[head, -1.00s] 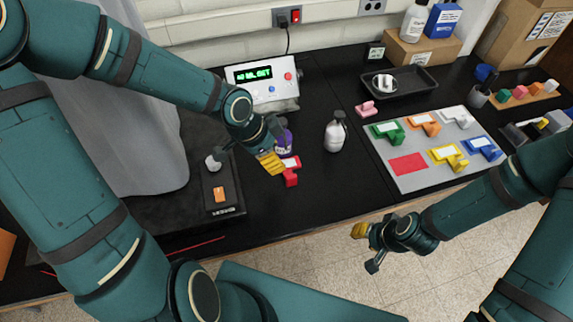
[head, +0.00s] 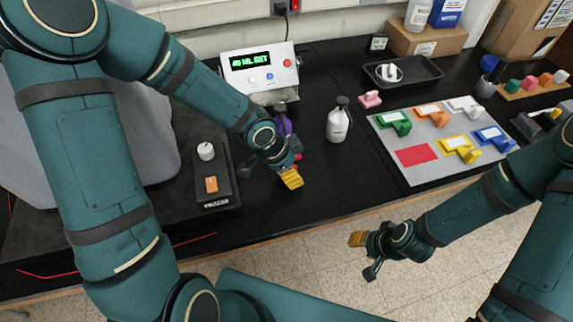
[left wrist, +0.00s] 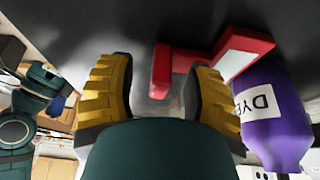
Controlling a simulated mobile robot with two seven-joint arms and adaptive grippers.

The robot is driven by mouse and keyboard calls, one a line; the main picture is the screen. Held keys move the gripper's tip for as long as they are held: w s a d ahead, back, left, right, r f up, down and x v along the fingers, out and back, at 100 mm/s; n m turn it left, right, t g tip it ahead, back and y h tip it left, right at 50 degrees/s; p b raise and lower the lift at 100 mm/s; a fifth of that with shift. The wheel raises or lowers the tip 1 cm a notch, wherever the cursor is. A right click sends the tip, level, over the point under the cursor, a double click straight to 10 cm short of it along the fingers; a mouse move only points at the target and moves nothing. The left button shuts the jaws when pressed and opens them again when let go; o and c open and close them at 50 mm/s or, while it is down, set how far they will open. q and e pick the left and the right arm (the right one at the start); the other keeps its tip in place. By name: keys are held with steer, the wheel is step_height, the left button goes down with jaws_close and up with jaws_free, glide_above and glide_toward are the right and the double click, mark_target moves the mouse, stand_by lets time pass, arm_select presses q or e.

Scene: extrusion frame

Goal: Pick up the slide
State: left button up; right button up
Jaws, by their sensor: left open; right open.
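The slide is a red angled block with a white label; in the left wrist view the slide (left wrist: 222,60) lies just past my left gripper's fingertips. Its narrow red leg shows in the space between the two yellow fingers. My left gripper (left wrist: 160,88) is open, with nothing clasped. In the head view my left gripper (head: 288,177) is low over the table and hides nearly all of the slide. My right gripper (head: 364,254) is open and empty, in front of the table's front edge.
A purple dye bottle (left wrist: 268,105) stands close beside the slide and the right-hand finger. A white bottle (head: 338,122) stands to the right. A grey board (head: 411,171) holds several coloured pieces and a bare red patch. A control box (head: 262,91) stands behind.

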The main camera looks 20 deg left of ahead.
arm_select(q)
jaws_close()
steer(key=shift+s, duration=0.1)
stand_by(0.4)
